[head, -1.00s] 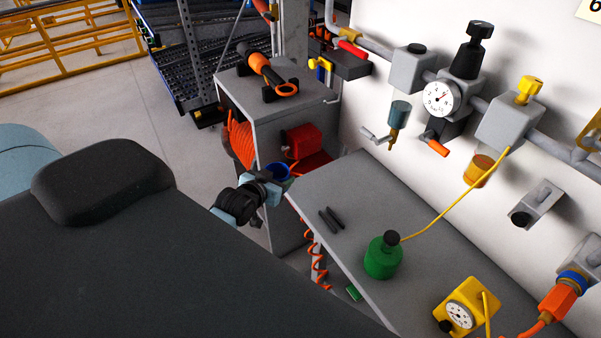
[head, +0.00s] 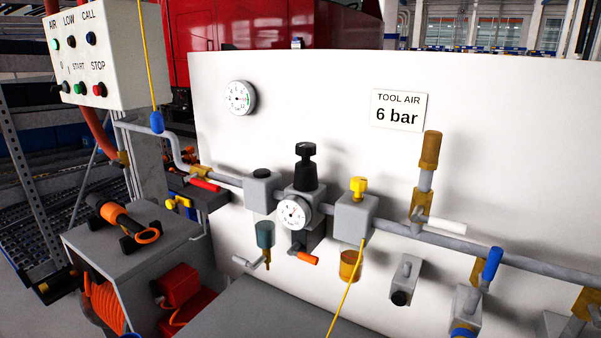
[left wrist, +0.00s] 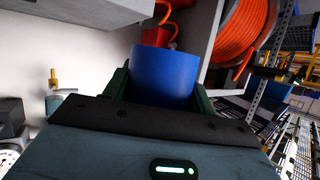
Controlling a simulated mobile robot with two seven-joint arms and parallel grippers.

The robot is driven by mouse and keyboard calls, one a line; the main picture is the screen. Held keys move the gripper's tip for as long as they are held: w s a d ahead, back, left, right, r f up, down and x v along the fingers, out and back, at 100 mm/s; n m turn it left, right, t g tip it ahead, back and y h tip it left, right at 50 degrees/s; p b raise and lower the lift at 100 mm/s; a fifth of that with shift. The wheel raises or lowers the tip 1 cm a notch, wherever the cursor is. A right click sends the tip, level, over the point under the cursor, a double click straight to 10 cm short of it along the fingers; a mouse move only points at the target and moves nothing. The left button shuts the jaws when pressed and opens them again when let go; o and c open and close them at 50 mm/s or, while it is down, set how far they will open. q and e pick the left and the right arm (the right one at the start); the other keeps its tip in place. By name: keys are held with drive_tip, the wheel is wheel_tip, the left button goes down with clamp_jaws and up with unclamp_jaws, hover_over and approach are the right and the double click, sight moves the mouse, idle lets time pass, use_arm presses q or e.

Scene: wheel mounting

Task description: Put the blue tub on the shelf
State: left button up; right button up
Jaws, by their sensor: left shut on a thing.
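The blue tub (left wrist: 165,72) is in the left wrist view, held between the two dark fingers of my left gripper (left wrist: 162,92), which is shut on it. The tub's lower part is hidden by the gripper body. Behind the tub are a red object (left wrist: 158,32) and the grey cabinet (left wrist: 85,12). In the head view, the grey cabinet (head: 125,250) stands at lower left, with an open shelf space holding a red box (head: 180,286). My left gripper cannot be made out in the head view. My right gripper is in neither current view.
An orange-and-black tool (head: 122,218) lies on the cabinet top. An orange hose coil (head: 103,305) is at its side. A grey bench (head: 265,310) extends at the bottom. The wall carries pipes, valves and a gauge (head: 294,214).

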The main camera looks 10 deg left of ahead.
use_arm(q)
drive_tip(key=d+r+h, duration=0.1)
drive_tip(key=d+r, duration=0.7)
drive_tip(key=d, duration=0.3)
drive_tip(key=w+d+r+m, duration=0.1)
drive_tip(key=d+r, duration=0.7)
drive_tip(key=d, duration=0.3)
drive_tip(key=shift+w+d+m+h, duration=0.2)
drive_tip(key=shift+d+m+h, duration=0.1)
drive_tip(key=shift+d+h, duration=0.1)
